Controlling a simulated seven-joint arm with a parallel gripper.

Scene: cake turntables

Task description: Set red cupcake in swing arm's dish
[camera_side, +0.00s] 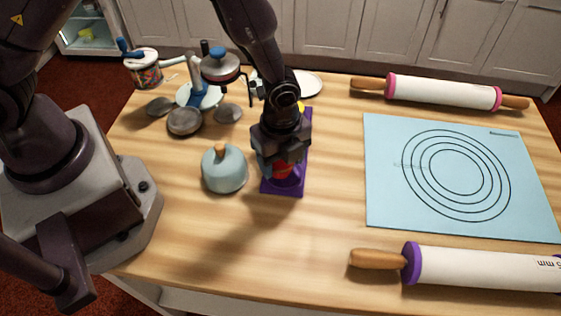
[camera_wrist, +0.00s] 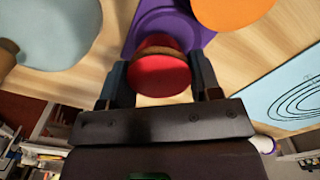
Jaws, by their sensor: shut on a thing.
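My gripper (camera_side: 282,168) is shut on the red cupcake (camera_side: 283,171), low over a purple board (camera_side: 268,188). In the wrist view, the red cupcake (camera_wrist: 160,77) with a brown band sits between the two fingers of my gripper (camera_wrist: 161,82); the purple board (camera_wrist: 139,36) is beyond it. Whether the cupcake touches the board I cannot tell. A stand with a blue and white post (camera_side: 196,80) is at the back left, with grey round dishes (camera_side: 184,121), (camera_side: 228,113) and (camera_side: 160,107) around it. Which dish belongs to the swing arm is unclear.
A pale blue dome with a wooden knob (camera_side: 224,172) stands left of my gripper. A patterned tin (camera_side: 144,72) is at the far left. A blue mat (camera_side: 390,205) and rolling pins (camera_side: 440,92), (camera_side: 470,268) fill the right. An orange round (camera_wrist: 235,8) is near the cupcake.

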